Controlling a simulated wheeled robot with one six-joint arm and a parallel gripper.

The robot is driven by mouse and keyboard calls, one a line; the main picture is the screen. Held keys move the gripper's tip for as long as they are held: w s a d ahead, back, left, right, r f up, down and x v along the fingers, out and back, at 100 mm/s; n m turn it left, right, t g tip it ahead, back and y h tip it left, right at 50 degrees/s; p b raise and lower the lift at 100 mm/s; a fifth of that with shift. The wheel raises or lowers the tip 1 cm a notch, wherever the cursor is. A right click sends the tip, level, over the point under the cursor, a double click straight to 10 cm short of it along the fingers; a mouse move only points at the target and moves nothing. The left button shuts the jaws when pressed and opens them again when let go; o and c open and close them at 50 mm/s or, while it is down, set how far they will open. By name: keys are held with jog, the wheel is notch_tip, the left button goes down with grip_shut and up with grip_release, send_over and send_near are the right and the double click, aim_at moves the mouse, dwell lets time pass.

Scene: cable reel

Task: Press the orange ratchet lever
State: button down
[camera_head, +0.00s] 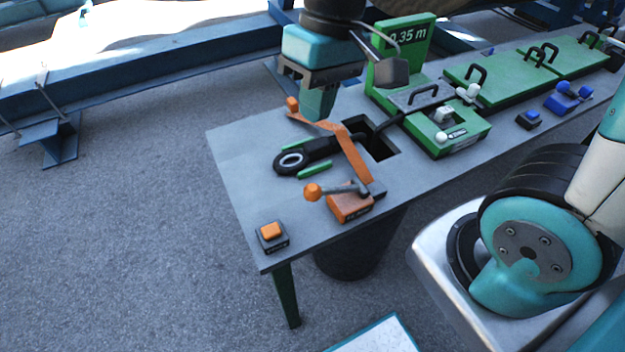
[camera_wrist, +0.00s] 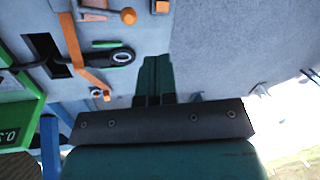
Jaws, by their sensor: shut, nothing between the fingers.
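An orange box (camera_head: 350,206) with a grey lever ending in an orange ball knob (camera_head: 312,192) stands near the front of the grey table (camera_head: 232,160); I take this as the ratchet lever. The knob also shows at the top of the wrist view (camera_wrist: 128,16). A separate bent orange arm (camera_head: 355,155) with an orange end piece (camera_head: 292,104) spans the table behind it. My gripper (camera_head: 317,115) is shut and empty, pointing down near that end piece, behind and apart from the ball knob. In the wrist view its fingers (camera_wrist: 155,62) are together; contact with the arm cannot be told.
A black cable loop (camera_head: 290,161) and green bars lie beside the square hole (camera_head: 376,140). An orange push button (camera_head: 271,231) sits at the near corner. A green display stand (camera_head: 405,50) reads 0.35 m.

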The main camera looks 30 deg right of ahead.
aim_at(313, 185)
jog(key=w+d+f+m+g+h+b, duration=0.1)
jog(key=w+d+f+m, duration=0.2)
jog(key=w+f, duration=0.3)
jog(key=shift+w+d+f, duration=0.25)
jog(key=shift+w+f, duration=0.1)
jog(key=shift+f, duration=0.1)
jog(key=f, duration=0.4)
jog(key=s+a+f, duration=0.1)
jog(key=f, duration=0.4)
jog(key=s+f, duration=0.1)
jog(key=f, duration=0.3)
jog(key=shift+s+a+f+p, duration=0.15)
jog(key=shift+a+f+p, duration=0.15)
jog(key=shift+f, duration=0.05)
jog(key=a+f+h+b, duration=0.1)
jog(key=a+f+h, duration=0.2)
jog(key=f, duration=0.3)
jog(key=shift+m+h+b, duration=0.3)
jog(key=shift+h+b, duration=0.1)
jog(key=shift+s+f, duration=0.1)
